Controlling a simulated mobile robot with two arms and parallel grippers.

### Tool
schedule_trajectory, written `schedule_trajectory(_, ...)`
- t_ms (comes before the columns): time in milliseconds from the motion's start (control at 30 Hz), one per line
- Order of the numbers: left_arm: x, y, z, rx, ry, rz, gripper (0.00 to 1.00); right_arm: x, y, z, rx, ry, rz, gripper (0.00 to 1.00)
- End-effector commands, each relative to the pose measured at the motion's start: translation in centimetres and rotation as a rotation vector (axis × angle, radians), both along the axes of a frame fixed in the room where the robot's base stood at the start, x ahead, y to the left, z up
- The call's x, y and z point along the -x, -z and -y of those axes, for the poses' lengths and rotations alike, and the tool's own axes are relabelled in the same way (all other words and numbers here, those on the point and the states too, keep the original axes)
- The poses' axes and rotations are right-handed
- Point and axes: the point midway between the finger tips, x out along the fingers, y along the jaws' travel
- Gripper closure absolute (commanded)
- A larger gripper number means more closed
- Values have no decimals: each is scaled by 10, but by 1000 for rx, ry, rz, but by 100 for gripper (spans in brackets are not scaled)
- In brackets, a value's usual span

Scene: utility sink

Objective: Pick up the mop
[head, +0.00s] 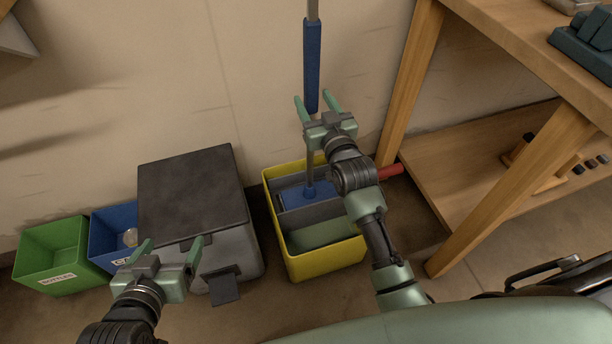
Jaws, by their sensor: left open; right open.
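The mop has a blue grip (312,62) on a grey pole and stands upright. Its blue head (307,193) rests in a yellow bucket (330,262) with grey inner parts. My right gripper (317,102) is open, its two green fingers pointing up around the lower end of the blue grip in the picture. I cannot tell whether the fingers touch the pole. The gripper and forearm hide part of the pole and the bucket's right side. My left gripper (171,245) is open and empty, in front of the grey bin and away from the mop.
A grey bin with a dark lid (190,190) stands left of the bucket. A blue box (112,232) and a green box (52,255) are further left. A wooden workbench (545,75) with a low shelf stands at right. A red object (391,171) pokes out beside the bucket.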

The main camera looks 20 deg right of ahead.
Motion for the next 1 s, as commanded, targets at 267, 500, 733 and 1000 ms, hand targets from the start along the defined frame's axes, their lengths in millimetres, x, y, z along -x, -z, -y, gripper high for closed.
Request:
schedule_trajectory(267, -16, -19, 8, 31, 10, 127, 18, -16, 1, 0, 0, 0, 2, 45)
schedule_trajectory(500, -38, -63, 19, 88, 25, 369, 18, -42, -1, 0, -1, 0, 3, 45)
schedule_trajectory(733, -44, -90, 25, 121, 33, 500, 18, -57, -2, -1, -1, 0, 3, 45)
schedule_trajectory(1000, -44, -93, 25, 124, 34, 510, 18, -58, -3, -1, 0, 0, 2, 47)
